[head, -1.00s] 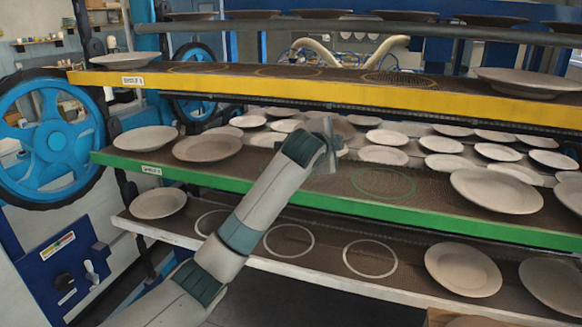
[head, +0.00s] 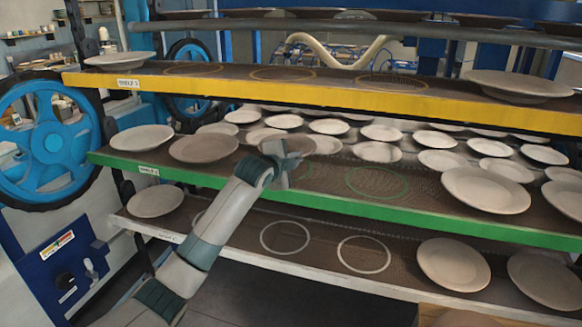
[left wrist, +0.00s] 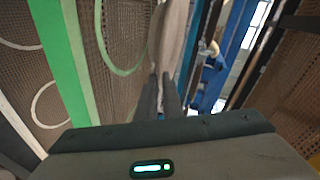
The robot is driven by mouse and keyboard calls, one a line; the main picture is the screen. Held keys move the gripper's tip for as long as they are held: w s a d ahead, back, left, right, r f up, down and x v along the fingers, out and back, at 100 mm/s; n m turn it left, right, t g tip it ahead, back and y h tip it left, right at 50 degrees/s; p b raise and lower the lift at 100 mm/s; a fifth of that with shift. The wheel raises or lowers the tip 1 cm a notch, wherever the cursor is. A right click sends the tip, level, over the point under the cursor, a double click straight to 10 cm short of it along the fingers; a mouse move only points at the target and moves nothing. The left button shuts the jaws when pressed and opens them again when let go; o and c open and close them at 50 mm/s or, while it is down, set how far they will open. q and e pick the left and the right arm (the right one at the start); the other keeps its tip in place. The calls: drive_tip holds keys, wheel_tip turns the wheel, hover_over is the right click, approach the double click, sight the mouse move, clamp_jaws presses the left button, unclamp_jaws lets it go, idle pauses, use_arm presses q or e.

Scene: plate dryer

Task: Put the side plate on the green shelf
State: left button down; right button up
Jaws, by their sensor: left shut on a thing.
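The green shelf (head: 360,218) is the middle level of the rack, with a green front edge and a dark mesh surface. My left gripper (head: 287,154) is over this shelf, left of an empty green ring (head: 377,182). It is shut on a side plate (head: 302,145), a brownish plate mostly hidden behind the gripper. In the left wrist view the side plate (left wrist: 172,40) shows nearly edge-on between the fingers (left wrist: 160,95), close to a green ring on the mesh. I cannot tell whether the plate touches the shelf. My right gripper is not in view.
Two plates (head: 204,148) stand on the green shelf's left end, and a large plate (head: 485,190) at its right. The yellow shelf (head: 300,95) is close above. The white-edged shelf (head: 270,262) below has empty rings. Several plates stand further back.

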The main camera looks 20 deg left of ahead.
use_arm(q)
drive_tip(key=shift+a+f, duration=0.3)
drive_tip(key=shift+a, duration=0.35)
drive_tip(key=shift+f+p, duration=1)
drive_tip(key=shift+f, duration=1)
drive_tip(key=shift+f, duration=0.1)
drive_tip(key=c, duration=2)
unclamp_jaws()
drive_tip(key=shift+f, duration=0.1)
drive_tip(key=shift+o, duration=0.4)
